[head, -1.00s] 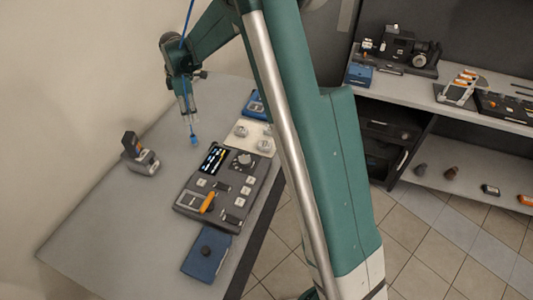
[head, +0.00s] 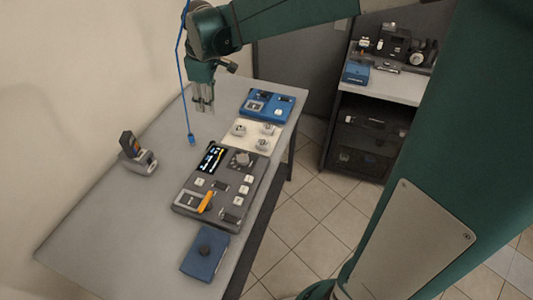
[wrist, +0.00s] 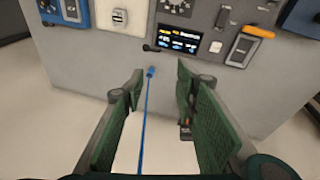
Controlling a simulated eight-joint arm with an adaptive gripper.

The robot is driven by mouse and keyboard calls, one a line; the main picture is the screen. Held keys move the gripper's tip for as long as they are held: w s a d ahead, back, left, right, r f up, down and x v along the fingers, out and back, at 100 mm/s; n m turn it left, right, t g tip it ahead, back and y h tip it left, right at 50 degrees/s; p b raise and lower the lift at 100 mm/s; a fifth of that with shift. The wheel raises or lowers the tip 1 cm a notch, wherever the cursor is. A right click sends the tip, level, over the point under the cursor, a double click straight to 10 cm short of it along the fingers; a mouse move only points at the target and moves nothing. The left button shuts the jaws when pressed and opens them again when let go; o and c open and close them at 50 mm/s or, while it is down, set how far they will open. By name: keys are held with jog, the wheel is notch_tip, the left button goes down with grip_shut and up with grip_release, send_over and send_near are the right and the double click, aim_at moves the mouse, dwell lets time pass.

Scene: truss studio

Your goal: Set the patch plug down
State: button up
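The patch plug (head: 191,139) is a small blue piece at the end of a thin blue cable (head: 180,68). It is at the table's surface left of the dark console; I cannot tell whether it touches the table. It also shows in the wrist view (wrist: 151,72), beyond my fingertips, with the cable running back between the fingers in the picture. My gripper (head: 205,106) is above the table, up and right of the plug and apart from it. In the wrist view its two green fingers (wrist: 158,82) stand wide open with nothing gripped.
The dark console (head: 225,185) with a screen and orange lever stands right of the plug. A white panel (head: 252,138), a blue unit (head: 267,105) and a blue box (head: 206,252) line the table's right side. A grey device (head: 137,155) stands left. The table's front left is clear.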

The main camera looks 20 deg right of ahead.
jog(key=s+d+r+m+t, duration=0.1)
jog(key=s+d+r+m, duration=0.15)
jog(key=s, duration=0.55)
jog(key=s+d+r+m+t, duration=0.1)
jog(key=s+d+r+m, duration=0.15)
jog(key=s, duration=0.45)
jog(key=s+d+f+m+t, duration=0.1)
jog(key=s+f+m, duration=0.1)
jog(key=s, duration=0.5)
jog(key=s+d+f+m+t, duration=0.1)
jog(key=s+f+m, duration=0.1)
jog(key=s, duration=0.6)
jog(key=shift+s+d+f+m, duration=0.2)
jog(key=shift+f+m, duration=0.1)
jog(key=shift+m, duration=0.6)
jog(key=shift+f, duration=0.15)
notch_tip(320, 180, down, 5)
jog(key=b, duration=0.5)
